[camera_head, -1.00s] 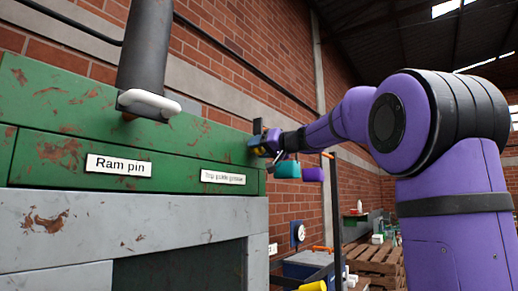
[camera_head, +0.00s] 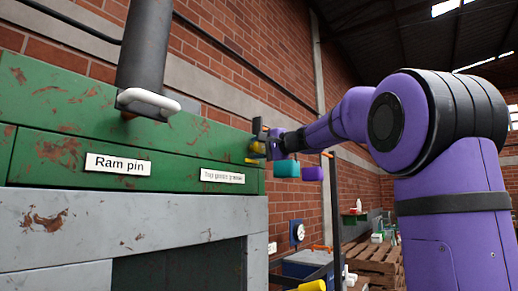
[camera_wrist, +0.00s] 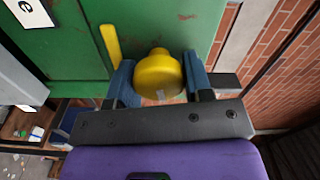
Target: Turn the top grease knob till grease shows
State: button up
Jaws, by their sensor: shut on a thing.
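The yellow top grease knob (camera_wrist: 157,72) sticks out from the green machine face near its right edge. In the wrist view, my gripper (camera_wrist: 160,80) has its two blue fingers on either side of the knob and is shut on it. A small pale grey patch shows on the knob's near side. A flat yellow bar (camera_wrist: 110,44) stands on the green face left of the knob. In the head view, my gripper (camera_head: 266,143) is at the right end of the green beam, and a bit of yellow shows there. The knob's base is partly hidden.
A white label for the top guide grease (camera_head: 222,177) and a "Ram pin" label (camera_head: 118,165) are on the green beam (camera_head: 80,110). A brick wall (camera_head: 230,75) is behind. Teal and purple blocks (camera_head: 287,170) appear below my arm.

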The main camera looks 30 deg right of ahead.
jog(key=shift+f+m, duration=0.1)
jog(key=shift+m, duration=0.9)
jog(key=o, duration=0.9)
jog(key=shift+c, duration=0.2)
jog(key=v, duration=1.1)
jog(key=shift+a, duration=0.1)
